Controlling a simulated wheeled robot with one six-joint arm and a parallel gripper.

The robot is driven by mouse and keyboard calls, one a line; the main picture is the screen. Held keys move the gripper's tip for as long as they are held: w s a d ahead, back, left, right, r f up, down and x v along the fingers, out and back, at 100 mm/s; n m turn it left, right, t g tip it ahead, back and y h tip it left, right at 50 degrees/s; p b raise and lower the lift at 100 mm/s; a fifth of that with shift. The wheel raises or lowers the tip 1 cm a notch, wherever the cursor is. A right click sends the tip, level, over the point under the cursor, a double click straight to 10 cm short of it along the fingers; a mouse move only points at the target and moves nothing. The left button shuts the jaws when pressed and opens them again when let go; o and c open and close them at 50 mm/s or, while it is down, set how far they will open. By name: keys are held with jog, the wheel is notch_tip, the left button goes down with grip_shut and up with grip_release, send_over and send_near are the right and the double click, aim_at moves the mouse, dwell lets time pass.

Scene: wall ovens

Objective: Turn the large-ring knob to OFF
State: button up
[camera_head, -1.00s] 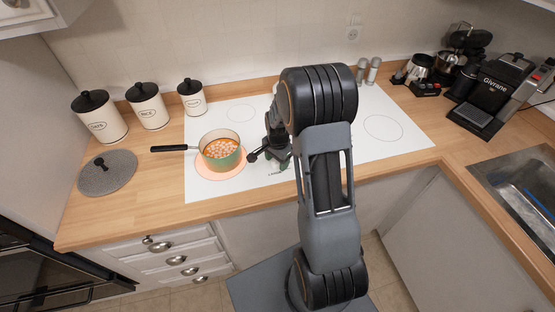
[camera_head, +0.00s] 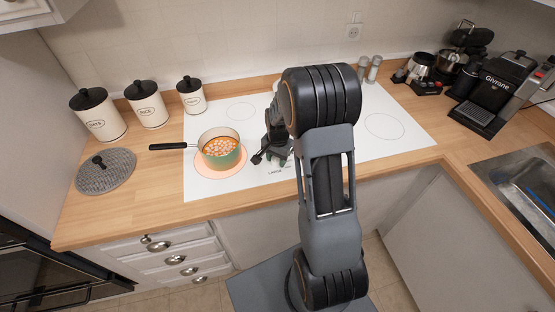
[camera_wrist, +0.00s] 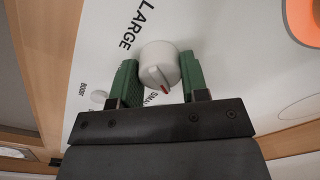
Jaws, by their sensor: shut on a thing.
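The large-ring knob (camera_wrist: 159,62) is a round white knob with a red pointer mark on its lower face in the wrist view, beside the printed word LARGE. The pointer mark points down and slightly right, toward a partly hidden printed word starting "SMA". My gripper (camera_wrist: 158,75) has its green fingers on both sides of the knob and is shut on it. In the head view my gripper (camera_head: 279,158) is at the front middle of the white cooktop (camera_head: 212,188), and the knob is mostly hidden there.
A green pot (camera_head: 221,160) of food stands on a glowing orange ring (camera_head: 207,174), left of my gripper, its black handle pointing left. A small white button (camera_wrist: 99,97) sits near the word BOOST. Canisters (camera_head: 146,105) stand at the back left; a coffee machine (camera_head: 493,90) stands at the right.

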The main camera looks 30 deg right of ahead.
jog(key=n+b, duration=0.2)
jog(key=n, duration=0.4)
jog(key=shift+n, duration=0.3)
dwell(0.5)
jog(key=o, duration=0.9)
jog(key=shift+o, duration=0.2)
notch_tip(320, 180, up, 14)
jog(key=b, duration=0.1)
jog(key=shift+d, duration=0.15)
